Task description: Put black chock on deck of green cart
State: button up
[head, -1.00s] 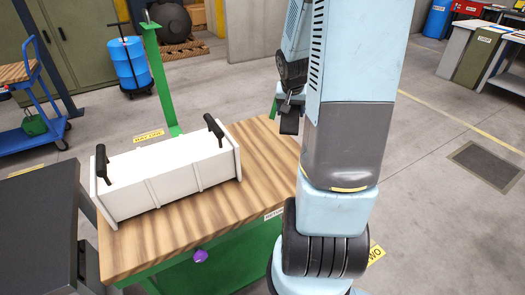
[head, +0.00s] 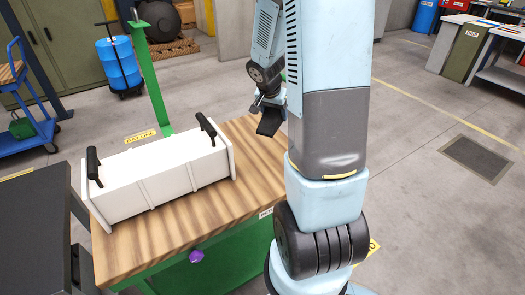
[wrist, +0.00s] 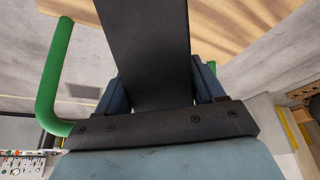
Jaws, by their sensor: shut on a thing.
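The black chock (head: 269,122) is held in my gripper (head: 266,103). In the head view it hangs tilted in front of the far right part of the green cart's wooden deck (head: 258,150); its height above it I cannot tell. In the wrist view the chock (wrist: 147,45) sits between the two blue fingers of my gripper (wrist: 160,85), which press on its sides. The wooden deck (wrist: 245,22) shows beyond it, and the green handle (wrist: 52,80) is at the left. My arm hides the deck's right side in the head view.
A long white box (head: 160,178) with two black handles fills the deck's left and back part. Bare wood lies in front and to its right. A green post (head: 152,80) rises behind. A dark table (head: 35,225) stands left of the cart.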

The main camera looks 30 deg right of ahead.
jog(key=shift+w+a+f+m+g+h, duration=0.2)
jog(key=shift+w+f+m+g, duration=0.35)
jog(key=shift+f+m, duration=1.2)
jog(key=shift+w+a+f+m+g+h, duration=0.1)
jog(key=shift+w+a+f+m+g, duration=0.4)
jog(key=shift+f, duration=2.45)
jog(key=shift+w+f+m+g+h, duration=0.1)
jog(key=shift+w+f+m+g, duration=0.15)
jog(key=shift+w+f+m, duration=1.45)
jog(key=shift+s+f+n, duration=0.45)
jog(key=shift+s+f, duration=0.25)
jog(key=shift+s, duration=0.2)
jog(key=o, duration=1.7)
jog(key=shift+c, duration=0.2)
